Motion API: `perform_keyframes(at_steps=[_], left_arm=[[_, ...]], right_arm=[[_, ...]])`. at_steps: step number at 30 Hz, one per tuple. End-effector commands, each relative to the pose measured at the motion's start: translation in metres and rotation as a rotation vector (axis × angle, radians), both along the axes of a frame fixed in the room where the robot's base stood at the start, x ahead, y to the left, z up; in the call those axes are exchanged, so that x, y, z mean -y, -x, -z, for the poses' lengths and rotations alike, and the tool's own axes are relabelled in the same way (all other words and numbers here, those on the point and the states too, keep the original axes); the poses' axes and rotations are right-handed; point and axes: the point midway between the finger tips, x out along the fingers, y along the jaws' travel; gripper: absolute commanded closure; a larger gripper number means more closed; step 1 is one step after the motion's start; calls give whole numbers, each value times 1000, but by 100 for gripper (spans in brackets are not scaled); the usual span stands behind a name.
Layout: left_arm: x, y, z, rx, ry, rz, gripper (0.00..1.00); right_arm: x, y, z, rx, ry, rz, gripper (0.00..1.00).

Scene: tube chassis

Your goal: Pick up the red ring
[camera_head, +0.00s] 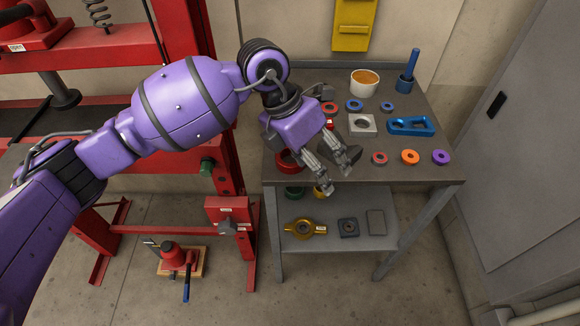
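Several red rings are on the grey workbench (440,176). A small red ring (380,158) lies flat near the front edge, left of an orange ring. A larger red ring (286,163) is at the left front, partly hidden behind my arm. Another red ring (329,107) lies farther back, next to my wrist. My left gripper (338,172) reaches in over the left front of the bench, pointing down and toward the right. Its fingers are spread, with nothing seen between them. It is left of the small red ring and apart from it. My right gripper is not in view.
An orange ring (410,157), purple ring (441,157), blue link (411,126), grey block (362,126) and white cup (364,83) are on the bench. A blue post (409,68) stands at the back right. A red press frame (228,150) stands left.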

Motion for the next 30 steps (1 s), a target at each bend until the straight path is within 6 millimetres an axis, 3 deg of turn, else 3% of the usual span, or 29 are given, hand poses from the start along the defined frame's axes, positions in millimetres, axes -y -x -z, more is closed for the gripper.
perform_keyframes(at_steps=[3, 6, 9, 30], left_arm=[[-33, -38, -19, 118, -163, -22, 26], [-55, -56, -32, 166, -262, -47, 26], [-65, -63, -34, 181, -307, -59, 26], [-54, -75, 39, 182, -306, -58, 26]], right_arm=[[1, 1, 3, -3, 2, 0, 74], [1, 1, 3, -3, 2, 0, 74], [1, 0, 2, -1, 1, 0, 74], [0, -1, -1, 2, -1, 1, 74]])
